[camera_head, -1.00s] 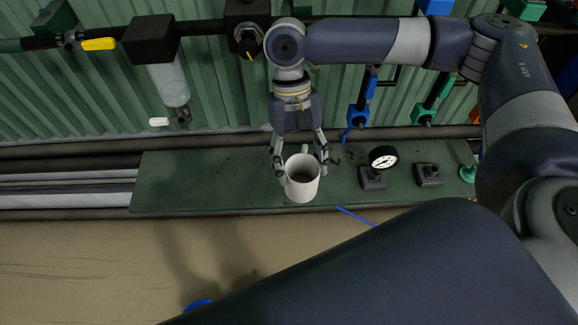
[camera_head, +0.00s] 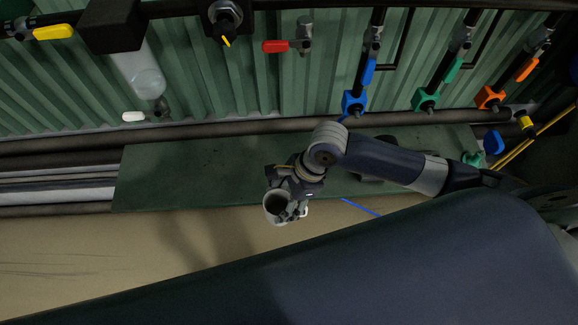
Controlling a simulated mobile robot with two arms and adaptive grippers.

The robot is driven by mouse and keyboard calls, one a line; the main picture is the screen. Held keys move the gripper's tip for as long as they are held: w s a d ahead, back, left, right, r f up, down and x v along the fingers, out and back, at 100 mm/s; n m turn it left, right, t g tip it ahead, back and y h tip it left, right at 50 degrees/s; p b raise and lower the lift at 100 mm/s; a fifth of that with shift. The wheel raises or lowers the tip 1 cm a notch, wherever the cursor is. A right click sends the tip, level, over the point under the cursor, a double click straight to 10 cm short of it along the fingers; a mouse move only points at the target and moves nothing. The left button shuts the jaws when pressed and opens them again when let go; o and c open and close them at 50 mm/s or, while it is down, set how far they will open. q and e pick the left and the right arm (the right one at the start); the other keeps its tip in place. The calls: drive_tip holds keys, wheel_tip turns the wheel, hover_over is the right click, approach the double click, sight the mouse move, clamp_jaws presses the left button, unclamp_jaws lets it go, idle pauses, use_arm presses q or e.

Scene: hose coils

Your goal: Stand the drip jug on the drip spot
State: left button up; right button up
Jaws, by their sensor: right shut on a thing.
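The drip jug (camera_head: 270,210) is a small white cup with a handle at its right side. My right gripper (camera_head: 290,203) is shut on it at its right side. The jug shows at the front edge of the green shelf (camera_head: 190,178), its mouth tilted toward the camera. Whether it touches anything below is unclear. No marked drip spot can be made out. A clear bowl (camera_head: 138,75) with a drain tap and white lever (camera_head: 133,117) hangs above the shelf at the left. My left gripper is not in view.
The shelf's left part is bare. A dark pipe (camera_head: 60,146) runs along the wall behind it. Valves with red (camera_head: 275,46), blue (camera_head: 354,101), green (camera_head: 425,99) and orange (camera_head: 488,97) parts hang above. My right arm hides much of the shelf's right part.

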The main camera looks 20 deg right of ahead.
drive_tip(key=shift+d+f+m+t, duration=0.45)
drive_tip(key=shift+f+m, duration=0.3)
drive_tip(key=shift+m, duration=0.25)
drive_tip(key=shift+w+d+f, duration=0.7)
drive_tip(key=shift+w+f, duration=0.15)
drive_tip(key=shift+w, duration=1.7)
drive_tip(key=shift+w+d+f, duration=0.65)
drive_tip(key=shift+w+f, duration=0.2)
drive_tip(key=shift+w, duration=1.75)
drive_tip(key=shift+w+d+f, duration=0.7)
drive_tip(key=shift+w+f, duration=0.15)
drive_tip(key=shift+w, duration=1.7)
drive_tip(key=shift+f, duration=0.1)
drive_tip(key=o, duration=1.2)
